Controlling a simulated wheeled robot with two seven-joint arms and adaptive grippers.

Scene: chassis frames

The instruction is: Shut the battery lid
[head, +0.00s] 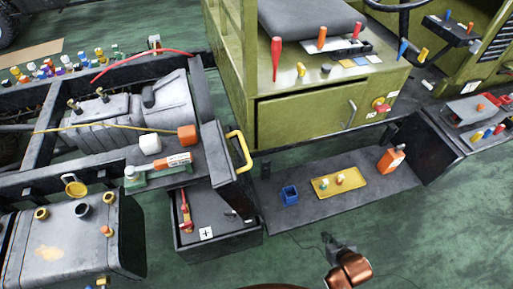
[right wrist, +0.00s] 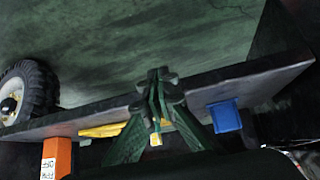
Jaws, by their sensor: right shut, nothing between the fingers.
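The battery box (head: 188,246) is a dark open-topped tray at the lower middle of the head view, with a white plus mark and a red-and-yellow item inside. Its lid (head: 228,158) is a dark panel with a yellow handle (head: 239,151), standing raised at the back of the box. My right gripper (head: 330,241) is to the right of the box and lid, apart from both, over the floor in front of the step. In the right wrist view its fingers (right wrist: 158,85) are together and empty. My left gripper is not in view.
The bin also shows in the right wrist view (right wrist: 226,116). A green cabinet (head: 305,118) rises behind. Green floor (head: 410,240) is clear at lower right.

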